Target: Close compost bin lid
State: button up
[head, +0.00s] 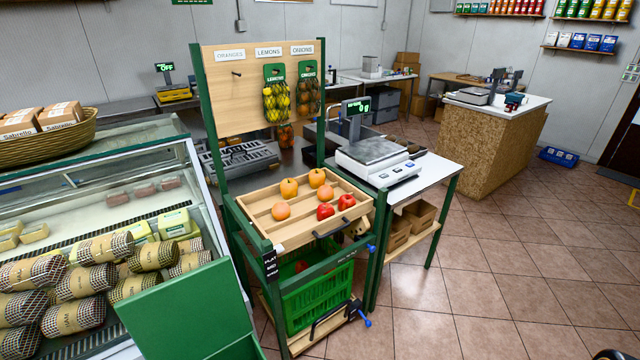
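A flat green panel (190,312) stands raised and tilted at the bottom, in front of the glass display case. It looks like the open lid of the compost bin. The frame's bottom edge cuts it off, and the bin body and hinge cannot be made out. My gripper is not in view.
A green-framed stand right of the panel holds a wooden tray (267,228) with oranges and red apples, above a green crate (318,300). The display case (130,165) with wrapped rolls fills the left. A scale (376,160) sits on a white table. Tiled floor (500,290) is clear at right.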

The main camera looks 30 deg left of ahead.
aim_at(193, 315)
jog(key=i, duration=2.15)
jog(key=u, duration=4.2)
jog(key=i, duration=1)
